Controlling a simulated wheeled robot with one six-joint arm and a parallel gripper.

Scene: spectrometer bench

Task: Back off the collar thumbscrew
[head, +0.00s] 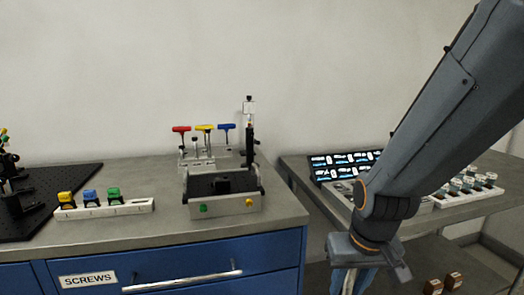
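A small upright post fixture (249,132) stands on the bench, at the back right of a grey open-topped box (224,203). It has a pale block near its top and dark parts below. A collar thumbscrew is too small to pick out with certainty. My gripper (352,282) hangs at the bottom of the view, right of the bench's front corner and well apart from the fixture. The bottom edge cuts it off, so its fingertips and any load are hidden.
Red, yellow and blue T-handled tools (204,127) stand behind the box. A white rack (105,209) holds yellow, blue and green pieces. A dark breadboard (60,190) lies left. Trays of small parts (345,160) sit on the right-hand table, partly behind my arm.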

